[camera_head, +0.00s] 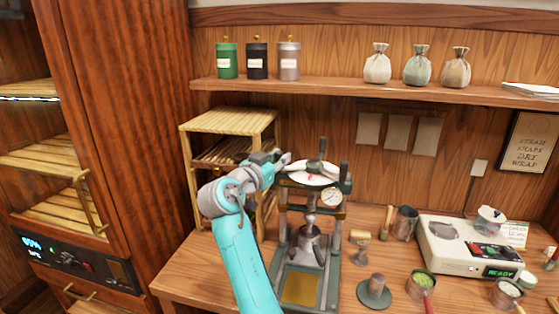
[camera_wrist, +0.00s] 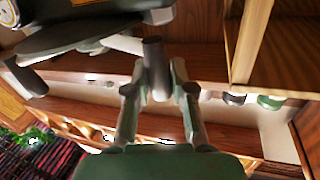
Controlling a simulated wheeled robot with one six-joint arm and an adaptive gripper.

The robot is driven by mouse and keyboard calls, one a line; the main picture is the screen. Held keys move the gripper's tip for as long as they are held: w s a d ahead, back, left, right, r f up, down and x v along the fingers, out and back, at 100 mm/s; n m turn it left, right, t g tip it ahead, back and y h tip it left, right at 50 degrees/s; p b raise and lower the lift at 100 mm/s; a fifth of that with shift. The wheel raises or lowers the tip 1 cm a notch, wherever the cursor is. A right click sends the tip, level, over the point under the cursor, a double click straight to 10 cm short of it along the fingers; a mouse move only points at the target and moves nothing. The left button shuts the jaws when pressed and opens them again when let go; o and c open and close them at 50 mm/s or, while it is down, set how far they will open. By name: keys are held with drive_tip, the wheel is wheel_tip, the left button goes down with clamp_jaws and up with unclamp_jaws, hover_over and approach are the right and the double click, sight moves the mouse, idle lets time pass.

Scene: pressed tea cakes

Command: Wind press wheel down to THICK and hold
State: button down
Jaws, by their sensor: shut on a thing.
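The press (camera_head: 287,238) stands on the table, with its wheel (camera_head: 318,160) on top. A white dial with a red mark (camera_head: 312,175) sits by the wheel, and a round gauge (camera_head: 331,197) is on the frame; no THICK marking is legible. My gripper (camera_head: 284,160) reaches the wheel from the left. In the wrist view my gripper (camera_wrist: 157,82) has its two fingers on either side of a dark upright wheel handle (camera_wrist: 154,58), shut on it. Spokes of the wheel (camera_wrist: 120,42) run left from that handle. Below the press head hangs a grey ram (camera_head: 309,240) over the yellowish base plate.
A slatted wooden rack (camera_head: 228,121) stands close behind my arm on the left. A scale (camera_head: 455,245) reading READY, cups and small tools occupy the table to the right. A wall shelf (camera_head: 350,87) with canisters and tied bags runs above the press.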

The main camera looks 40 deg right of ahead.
drive_tip(key=m+g, duration=0.1)
drive_tip(key=w+d+m+g, duration=0.1)
drive_tip(key=g, duration=0.1)
drive_tip(key=w+m+g+h, duration=0.1)
drive_tip(key=shift+w+d+g, duration=0.15)
drive_tip(key=shift+d+g, duration=0.15)
drive_tip(key=shift+g, duration=0.1)
drive_tip(key=w+d, duration=0.2)
drive_tip(key=d, duration=0.5)
drive_tip(key=shift+w, duration=0.4)
drive_tip(key=shift+d, duration=0.2)
drive_tip(key=c, duration=1)
unclamp_jaws()
drive_tip(key=shift+o, duration=0.2)
drive_tip(key=shift+a, duration=0.1)
drive_tip(key=s+a, duration=0.1)
drive_tip(key=a, duration=1)
drive_tip(key=shift+a, duration=0.35)
